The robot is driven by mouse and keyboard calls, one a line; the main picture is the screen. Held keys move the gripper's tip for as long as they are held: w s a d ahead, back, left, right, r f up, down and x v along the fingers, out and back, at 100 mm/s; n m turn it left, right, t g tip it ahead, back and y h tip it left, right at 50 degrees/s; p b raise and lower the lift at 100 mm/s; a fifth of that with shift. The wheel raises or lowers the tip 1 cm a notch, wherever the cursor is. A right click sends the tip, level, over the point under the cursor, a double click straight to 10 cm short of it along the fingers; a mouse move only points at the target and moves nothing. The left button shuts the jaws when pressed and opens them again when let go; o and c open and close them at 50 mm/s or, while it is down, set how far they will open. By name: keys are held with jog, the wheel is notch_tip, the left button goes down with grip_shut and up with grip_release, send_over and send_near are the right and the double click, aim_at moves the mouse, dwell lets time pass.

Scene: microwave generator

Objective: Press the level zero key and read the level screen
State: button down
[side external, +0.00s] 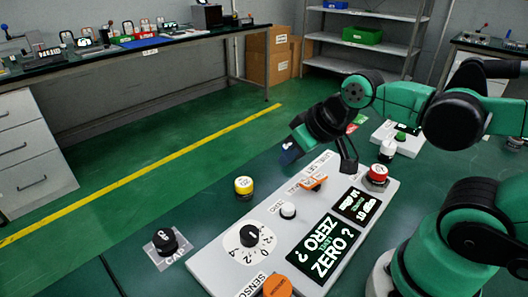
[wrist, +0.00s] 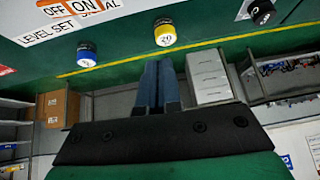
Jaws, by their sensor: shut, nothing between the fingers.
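The white key (side external: 287,210) beside a "ZERO" label is on the pale instrument panel (side external: 207,268) in the side view. It stands clear, and my gripper is above and behind it, not touching it.
A black dial (side external: 250,236), an orange switch (side external: 313,183), a red button (side external: 377,173) and an orange knob (side external: 277,287) surround the key. A yellow cylinder (side external: 243,187) and a black knob (side external: 165,241) stand left of the panel. A blue cylinder (wrist: 86,54) shows in the wrist view.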

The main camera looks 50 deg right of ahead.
aim_at(291, 208)
jog(key=shift+s+r+m+g+y, duration=0.25)
jog(key=shift+m+y, duration=0.1)
jog(key=shift+y, duration=0.65)
jog(key=shift+s+r+m+g+y, duration=0.15)
jog(key=shift+s+m+y, duration=0.15)
jog(key=shift+y, duration=0.7)
jog(key=shift+f, duration=0.1)
jog(key=shift+f, duration=4.3)
jog(key=shift+f, duration=0.1)
jog(key=shift+f, duration=0.25)
jog(key=shift+r, duration=0.15)
jog(key=shift+r, duration=0.2)
